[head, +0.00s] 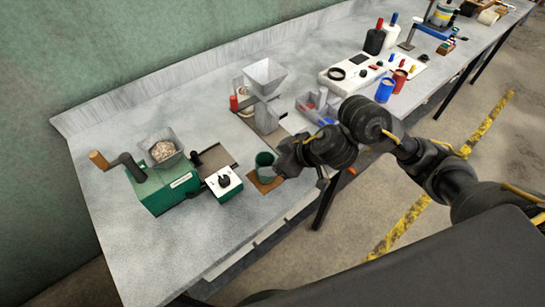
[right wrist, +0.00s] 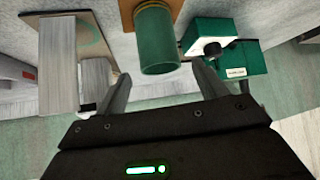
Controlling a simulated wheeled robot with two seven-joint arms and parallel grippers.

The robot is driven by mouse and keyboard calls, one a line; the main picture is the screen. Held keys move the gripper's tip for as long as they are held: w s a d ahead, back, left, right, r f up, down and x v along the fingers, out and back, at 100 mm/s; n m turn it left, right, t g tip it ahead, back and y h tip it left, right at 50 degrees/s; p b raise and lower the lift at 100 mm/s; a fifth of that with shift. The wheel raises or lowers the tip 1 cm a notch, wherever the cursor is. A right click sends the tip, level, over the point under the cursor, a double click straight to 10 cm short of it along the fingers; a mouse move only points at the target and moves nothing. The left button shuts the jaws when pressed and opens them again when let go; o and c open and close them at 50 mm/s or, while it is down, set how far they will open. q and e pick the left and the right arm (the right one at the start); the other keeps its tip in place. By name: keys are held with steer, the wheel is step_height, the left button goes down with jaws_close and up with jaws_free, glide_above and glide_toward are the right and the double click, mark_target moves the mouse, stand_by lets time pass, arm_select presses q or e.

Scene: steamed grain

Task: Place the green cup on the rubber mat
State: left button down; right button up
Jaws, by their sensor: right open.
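The green cup (head: 264,160) stands upright on a small brown square pad (head: 265,185) near the front edge of the table. My right gripper (head: 287,163) is just to the right of the cup, open. In the right wrist view, the cup (right wrist: 160,42) shows beyond and between the open fingertips (right wrist: 163,75), with nothing gripped. A flat grey-brown mat (right wrist: 95,32) with a green ring on it lies beside a hopper stand there. I cannot tell for sure which flat piece is the rubber mat. My left gripper is not in view.
A green box with a knob (head: 224,184) stands left of the cup, next to a green hand-cranked mill (head: 165,190) with grain. A metal hopper stand (head: 266,90) is behind the cup. A blue-grey bin (head: 315,105) and blue and red cups stand farther right.

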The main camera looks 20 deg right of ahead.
steer(key=p+v, duration=0.6)
steer(key=v, duration=0.4)
steer(key=shift+s+r, duration=0.2)
steer(key=shift+r, duration=0.05)
steer(key=shift+d, duration=0.15)
